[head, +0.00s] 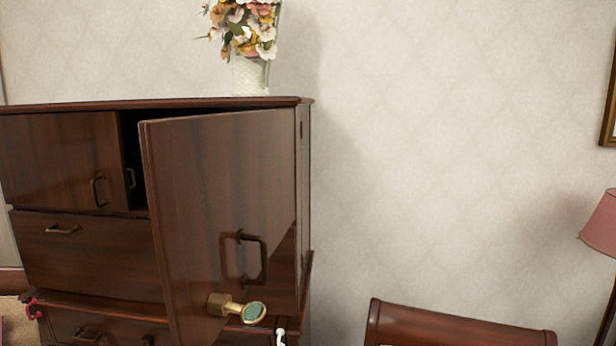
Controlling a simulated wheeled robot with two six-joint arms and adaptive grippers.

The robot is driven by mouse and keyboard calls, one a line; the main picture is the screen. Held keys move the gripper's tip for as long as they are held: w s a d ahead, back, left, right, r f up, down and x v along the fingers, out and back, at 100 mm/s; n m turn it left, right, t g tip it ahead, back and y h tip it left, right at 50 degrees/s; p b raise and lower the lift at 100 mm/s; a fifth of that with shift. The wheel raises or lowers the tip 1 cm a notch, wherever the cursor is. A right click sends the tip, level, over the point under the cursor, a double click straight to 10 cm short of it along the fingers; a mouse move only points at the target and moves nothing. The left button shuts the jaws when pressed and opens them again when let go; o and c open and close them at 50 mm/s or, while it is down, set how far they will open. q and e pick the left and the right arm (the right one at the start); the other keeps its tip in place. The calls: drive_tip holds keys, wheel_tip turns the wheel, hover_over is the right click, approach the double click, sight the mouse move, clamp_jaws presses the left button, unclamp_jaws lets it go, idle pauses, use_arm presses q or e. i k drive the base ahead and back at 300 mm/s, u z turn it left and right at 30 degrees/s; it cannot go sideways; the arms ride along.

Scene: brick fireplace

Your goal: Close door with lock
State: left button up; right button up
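A dark brown wooden cabinet (85,255) stands on the left in the head view. Its right door (205,185) is open and swung out toward me, with its hinge side at the right. A dark gap shows behind the door's free left edge. The door's outer face carries a dark bow handle (262,258). Below the handle a brass lock knob or key (237,307) with a green round end sticks out. The door's bottom edge is out of view. I cannot make out either of my grippers in this view.
The closed left door (62,160) and a drawer (90,255) are beside the open door. A flower vase (250,75) stands on top. Small pink (33,306) and white (281,338) objects are unclear. A wooden furniture piece (455,328) and pink lamp (602,225) are right.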

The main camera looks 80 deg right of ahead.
sight(221, 187)
drive_tip(key=z, duration=2.4)
